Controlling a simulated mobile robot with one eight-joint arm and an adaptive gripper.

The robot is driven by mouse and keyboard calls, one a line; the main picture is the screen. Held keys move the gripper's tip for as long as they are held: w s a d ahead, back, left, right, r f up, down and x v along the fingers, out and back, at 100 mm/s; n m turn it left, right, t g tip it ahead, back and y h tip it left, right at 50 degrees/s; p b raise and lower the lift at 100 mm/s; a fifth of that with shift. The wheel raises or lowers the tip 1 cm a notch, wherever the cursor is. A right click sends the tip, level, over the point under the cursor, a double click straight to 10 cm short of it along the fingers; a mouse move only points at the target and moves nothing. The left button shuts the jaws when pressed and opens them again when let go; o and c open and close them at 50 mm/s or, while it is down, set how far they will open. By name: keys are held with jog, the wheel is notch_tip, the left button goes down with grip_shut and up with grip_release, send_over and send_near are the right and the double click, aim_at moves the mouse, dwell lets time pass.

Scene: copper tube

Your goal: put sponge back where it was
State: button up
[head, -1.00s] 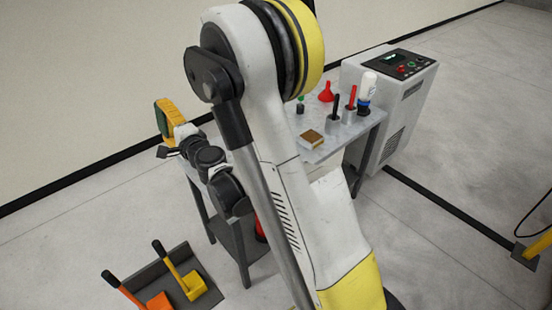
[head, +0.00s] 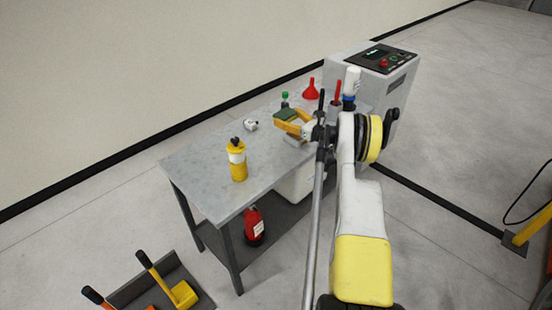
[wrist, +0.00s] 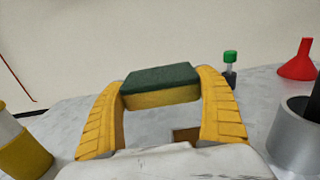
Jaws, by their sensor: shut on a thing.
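The sponge (wrist: 161,88) has a dark green top and a yellow underside. In the wrist view it sits between the two yellow fingers of my gripper (wrist: 163,92), which is shut on it. In the head view the sponge (head: 287,115) is over the far right part of the grey table (head: 200,158), held by my gripper (head: 291,123). The sponge looks level and a little above the tabletop. A small brown block (wrist: 186,135) shows below and behind the sponge in the wrist view, partly hidden by my gripper.
A yellow bottle (head: 237,160) stands at the table's near left, and a small white item (head: 251,125) lies behind it. A green-capped bottle (wrist: 230,68), a red funnel (wrist: 298,62) and a grey holder (wrist: 297,138) are close on the right. The table's left part is clear.

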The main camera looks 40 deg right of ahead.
jog(key=b, duration=0.4)
send_over(277, 157)
notch_tip(277, 157, down, 7)
jog(key=shift+a+f, duration=0.1)
jog(key=shift+f+b, duration=1.15)
jog(key=shift+f, duration=0.75)
jog(key=shift+f, duration=0.15)
jog(key=o, duration=0.9)
jog(key=shift+o, duration=0.2)
